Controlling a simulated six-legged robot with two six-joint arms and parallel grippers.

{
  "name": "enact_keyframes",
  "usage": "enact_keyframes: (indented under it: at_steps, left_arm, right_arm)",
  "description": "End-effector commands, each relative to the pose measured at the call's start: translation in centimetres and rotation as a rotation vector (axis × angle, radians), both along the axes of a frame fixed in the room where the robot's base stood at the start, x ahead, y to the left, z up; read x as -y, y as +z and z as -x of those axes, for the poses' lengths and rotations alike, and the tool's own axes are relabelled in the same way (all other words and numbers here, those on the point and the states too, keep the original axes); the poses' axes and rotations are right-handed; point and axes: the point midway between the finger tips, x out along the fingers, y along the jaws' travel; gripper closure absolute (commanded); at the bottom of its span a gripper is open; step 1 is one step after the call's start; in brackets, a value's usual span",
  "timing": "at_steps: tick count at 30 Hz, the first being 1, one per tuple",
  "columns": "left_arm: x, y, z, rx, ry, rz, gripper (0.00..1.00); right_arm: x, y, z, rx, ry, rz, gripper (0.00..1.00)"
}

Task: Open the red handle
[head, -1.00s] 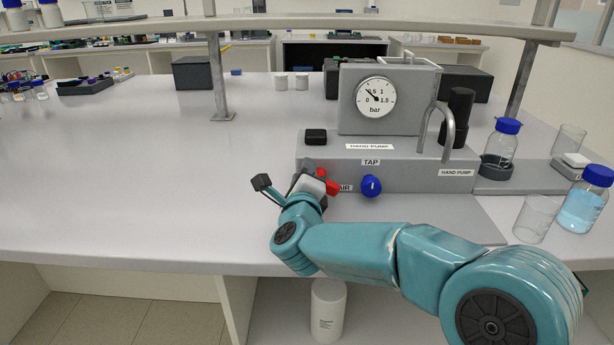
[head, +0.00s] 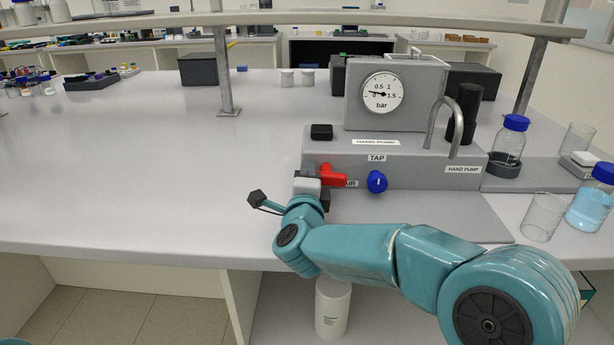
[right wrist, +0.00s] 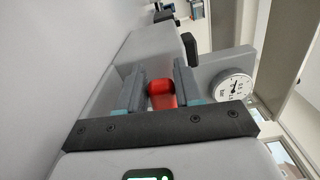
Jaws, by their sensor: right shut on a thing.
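The red handle (head: 333,176) sits at the left of the grey rig's front, beside the AIR label (head: 351,184). It points to the right, about level. My right gripper (head: 310,182) is at the handle's left part, and its jaws are small and partly hidden in the head view. In the right wrist view, the red handle (right wrist: 162,94) lies between the two fingers of my right gripper (right wrist: 160,88), which is shut on it. My left gripper is out of view.
A blue TAP knob (head: 377,181) is right of the handle. The pressure gauge (head: 383,93) stands above, its needle near the low end. Bottles and a beaker (head: 541,217) stand at the right. The bench (head: 130,170) at left is clear.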

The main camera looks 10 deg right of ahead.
Motion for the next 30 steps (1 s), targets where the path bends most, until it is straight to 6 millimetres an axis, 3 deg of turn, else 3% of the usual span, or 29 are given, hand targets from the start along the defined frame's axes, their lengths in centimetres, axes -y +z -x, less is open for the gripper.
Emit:
enact_keyframes:
  at_steps: [6,7,9,20,23,30]
  left_arm:
    - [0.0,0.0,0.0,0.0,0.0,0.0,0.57]
    - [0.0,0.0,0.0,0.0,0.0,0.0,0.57]
    - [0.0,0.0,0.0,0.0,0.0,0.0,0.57]
    - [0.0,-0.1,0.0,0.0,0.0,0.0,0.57]
    - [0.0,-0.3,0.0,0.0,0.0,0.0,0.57]
    - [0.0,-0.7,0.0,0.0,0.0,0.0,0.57]
  right_arm:
    - [-0.1,-0.1,0.0,-0.003,0.002,-0.001,0.96]
    - [-0.1,-0.1,0.0,-0.003,0.002,-0.001,0.62]
    - [-0.1,-0.1,0.0,-0.002,0.002,-0.001,0.45]
    - [-0.2,0.0,0.6,-0.001,0.001,-0.001,0.45]
    - [-0.7,-0.1,2.0,0.0,0.003,-0.001,0.45]
    - [-2.4,0.0,8.1,0.0,0.006,-0.001,0.45]
